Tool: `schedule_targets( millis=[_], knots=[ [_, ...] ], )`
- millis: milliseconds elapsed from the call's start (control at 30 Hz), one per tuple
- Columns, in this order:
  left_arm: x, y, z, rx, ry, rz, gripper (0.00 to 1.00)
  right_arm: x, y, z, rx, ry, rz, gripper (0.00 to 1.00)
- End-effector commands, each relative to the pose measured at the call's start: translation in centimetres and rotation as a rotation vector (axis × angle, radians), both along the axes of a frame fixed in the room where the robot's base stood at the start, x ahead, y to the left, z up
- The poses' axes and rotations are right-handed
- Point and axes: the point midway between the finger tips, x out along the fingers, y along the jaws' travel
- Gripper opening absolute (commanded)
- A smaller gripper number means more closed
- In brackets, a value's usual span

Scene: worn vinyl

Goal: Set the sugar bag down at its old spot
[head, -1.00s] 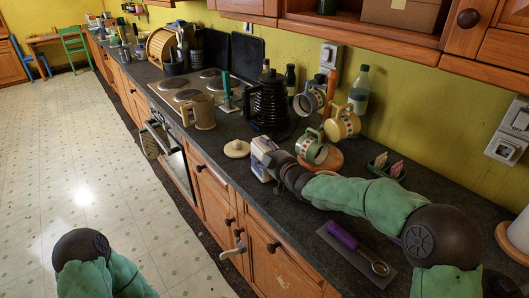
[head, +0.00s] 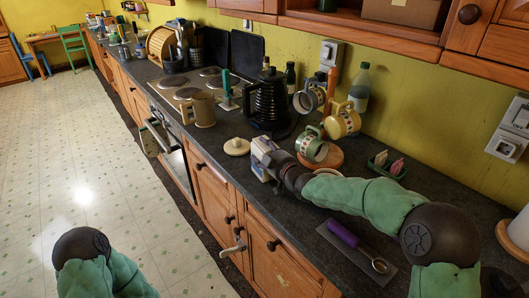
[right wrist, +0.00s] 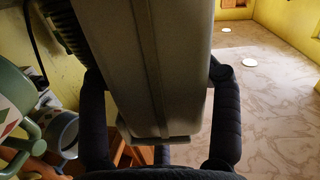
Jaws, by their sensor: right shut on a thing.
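The sugar bag (head: 258,165), a pale block partly covered by my right gripper (head: 267,160), is at the counter's front edge, just in front of the cream lid. In the right wrist view the bag (right wrist: 150,60) fills the middle as a pale grey box, with a dark finger on each side. My right gripper is shut on it. Whether the bag's base touches the counter is hidden. My left arm shows at the bottom left of the head view, but its gripper is out of frame.
A cream lid (head: 236,147) lies just behind the bag. A black kettle (head: 270,100) and a tree of mugs (head: 341,122) stand towards the wall. A purple-handled tool (head: 344,235) lies on a dark mat at the front right. Some bare counter lies between.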

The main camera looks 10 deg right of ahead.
Motion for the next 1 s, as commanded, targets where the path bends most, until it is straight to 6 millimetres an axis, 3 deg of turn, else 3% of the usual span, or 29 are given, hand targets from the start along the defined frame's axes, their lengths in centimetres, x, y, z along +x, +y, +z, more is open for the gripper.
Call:
schedule_targets(
  millis=[133,167,233,1000],
  knots=[
    [0.01,0.0,0.02,0.0,0.0,0.0,0.4,0.01,-0.01,0.05,0.0,0.0,0.0,0.08],
    [0.01,0.01,0.02,0.0,0.0,0.0,0.4,0.01,-0.01,0.05,0.0,0.0,0.0,0.7],
    [0.0,0.0,0.02,0.0,0.0,0.0,0.4,0.01,0.0,0.04,0.0,0.0,0.0,0.9],
    [0.0,0.0,-0.03,0.0,0.0,0.0,0.4,-0.22,-0.09,0.02,0.0,0.001,0.0,0.92]
  ],
)
